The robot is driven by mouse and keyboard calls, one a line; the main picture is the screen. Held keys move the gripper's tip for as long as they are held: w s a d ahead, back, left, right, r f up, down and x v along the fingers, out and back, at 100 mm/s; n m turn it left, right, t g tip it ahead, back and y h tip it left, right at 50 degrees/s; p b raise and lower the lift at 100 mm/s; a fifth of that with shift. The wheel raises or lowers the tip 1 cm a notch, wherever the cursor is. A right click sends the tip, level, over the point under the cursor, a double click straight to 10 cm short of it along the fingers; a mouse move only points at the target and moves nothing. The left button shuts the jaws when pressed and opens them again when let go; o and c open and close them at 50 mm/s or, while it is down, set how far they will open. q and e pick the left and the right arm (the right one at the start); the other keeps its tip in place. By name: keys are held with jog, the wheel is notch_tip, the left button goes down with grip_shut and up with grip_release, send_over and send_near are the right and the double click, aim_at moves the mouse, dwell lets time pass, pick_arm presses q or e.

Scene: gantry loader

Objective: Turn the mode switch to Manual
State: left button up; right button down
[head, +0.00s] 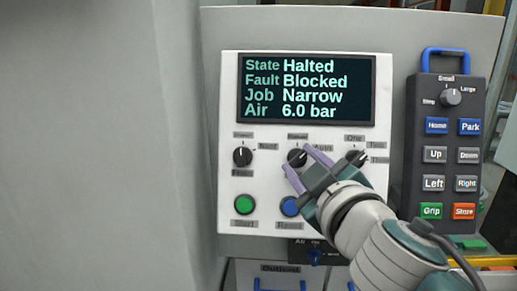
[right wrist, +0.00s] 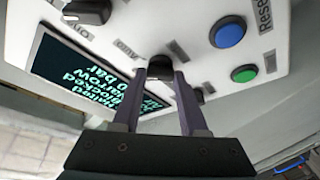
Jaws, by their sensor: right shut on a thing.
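The mode switch (head: 295,155) is a round black knob in the middle of the switch row on the white panel. A label above it appears to read Manual, and one at its right appears to read Auto. My right gripper (head: 302,163) is shut on this knob, with its purple fingers on either side. In the right wrist view the knob (right wrist: 158,66) shows between the fingertips (right wrist: 165,76). Its pointer cannot be made out. My left gripper is in neither view.
A display (head: 307,90) reads Halted, Blocked, Narrow, 6.0 bar. Black knobs stand at the left (head: 242,157) and right (head: 357,158) of the switch. Green (head: 244,204) and blue (head: 289,206) buttons sit below. A dark pendant (head: 446,150) hangs at the right.

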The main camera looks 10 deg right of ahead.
jog(key=n+p, duration=0.2)
jog(key=n+g+y+p, duration=0.1)
jog(key=n+p, duration=0.1)
jog(key=r+n+g+p, duration=0.1)
jog(key=n+p, duration=0.2)
jog(key=shift+d+y, duration=0.15)
jog(key=shift+y, duration=0.25)
jog(key=shift+w+n+g+p, duration=0.1)
jog(key=shift+n+g+p, duration=0.4)
jog(key=shift+n+p, duration=0.6)
jog(key=shift+f+p, duration=0.15)
jog(key=shift+p, duration=0.2)
jog(key=shift+n, duration=0.3)
jog(key=shift+c, duration=2.2)
grip_release()
